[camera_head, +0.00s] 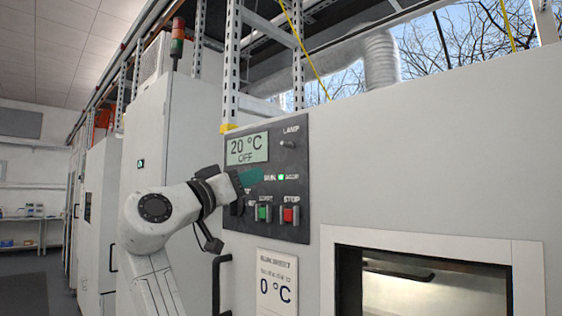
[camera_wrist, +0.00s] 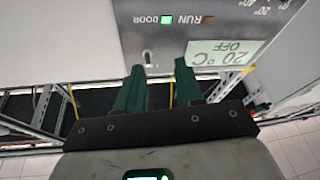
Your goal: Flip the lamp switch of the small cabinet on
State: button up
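The lamp switch (camera_head: 288,143) is a small metal toggle under the word LAMP, at the upper right of the dark control panel (camera_head: 296,180) on the cabinet front. It also shows in the wrist view (camera_wrist: 148,55), where the panel appears upside down. I cannot tell which way its lever points. My gripper (camera_head: 250,178) is in front of the panel, left of and below the switch in the head view. In the wrist view its two green fingers (camera_wrist: 158,66) are apart with nothing between them, and the switch appears just beyond the left fingertip.
The display (camera_head: 247,148) reads 20 °C OFF. A green button (camera_head: 264,212) and a red button (camera_head: 289,215) sit low on the panel, below a lit green DOOR light (camera_head: 281,177).

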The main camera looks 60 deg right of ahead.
aim_at(281, 144)
jog(key=shift+m+g+h, duration=0.3)
jog(key=shift+m+g, duration=0.3)
jog(key=shift+g, duration=0.3)
jog(key=d+r+p, duration=0.1)
jog(key=d+r, duration=0.1)
jog(key=s+d+r+p, duration=0.1)
jog(key=d+r, duration=0.2)
jog(key=s+d+r+p, duration=0.1)
jog(key=d+r+p, duration=0.1)
jog(key=d+r, duration=0.1)
jog(key=shift+s, duration=0.25)
jog(key=shift+s+d+r, duration=0.1)
jog(key=shift+d, duration=0.6)
grip_shut()
